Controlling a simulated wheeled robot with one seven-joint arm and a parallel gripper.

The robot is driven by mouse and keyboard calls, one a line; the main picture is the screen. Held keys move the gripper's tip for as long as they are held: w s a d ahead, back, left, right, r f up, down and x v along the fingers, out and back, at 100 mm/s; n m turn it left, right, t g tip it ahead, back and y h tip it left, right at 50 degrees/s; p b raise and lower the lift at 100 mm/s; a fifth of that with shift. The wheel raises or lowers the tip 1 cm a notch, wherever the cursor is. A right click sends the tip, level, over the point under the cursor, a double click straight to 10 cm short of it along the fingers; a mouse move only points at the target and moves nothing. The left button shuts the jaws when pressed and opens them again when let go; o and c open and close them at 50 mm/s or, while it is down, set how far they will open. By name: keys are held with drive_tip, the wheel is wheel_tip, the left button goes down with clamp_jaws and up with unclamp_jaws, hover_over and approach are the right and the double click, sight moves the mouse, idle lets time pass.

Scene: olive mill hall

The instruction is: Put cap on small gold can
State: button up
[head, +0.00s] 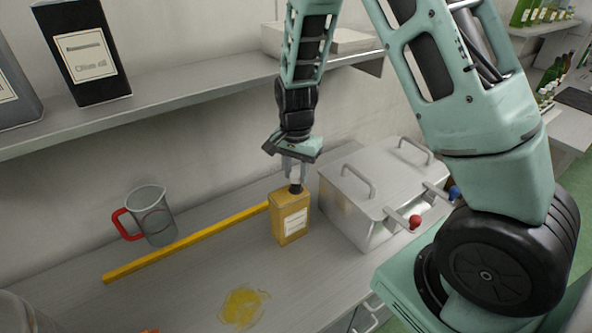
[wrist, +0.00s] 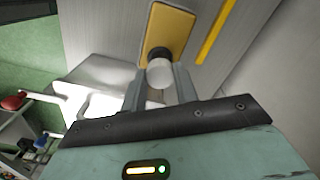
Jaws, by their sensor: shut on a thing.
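The small gold can (head: 290,219) stands upright on the metal counter, with a pale label on its front and a dark neck on top. It also shows in the wrist view (wrist: 170,28). My gripper (head: 295,173) points down right over the can's neck. It is shut on a pale, round cap (wrist: 160,73), which sits between the fingertips (wrist: 160,85). In the wrist view the cap overlaps the edge of the dark neck. I cannot tell whether the cap touches the neck or is just above it.
A metal box with lid handles and red and blue knobs (head: 362,190) stands close right of the can. A yellow bar (head: 190,243) and a red-handled jug (head: 152,216) are to the left. A yellow spill (head: 243,307) lies in front. A shelf (head: 190,88) hangs behind.

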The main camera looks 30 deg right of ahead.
drive_tip(key=shift+f+b, duration=0.45)
drive_tip(key=shift+f, duration=0.75)
idle(2.2)
drive_tip(key=o, duration=0.9)
drive_tip(key=shift+c, duration=1.1)
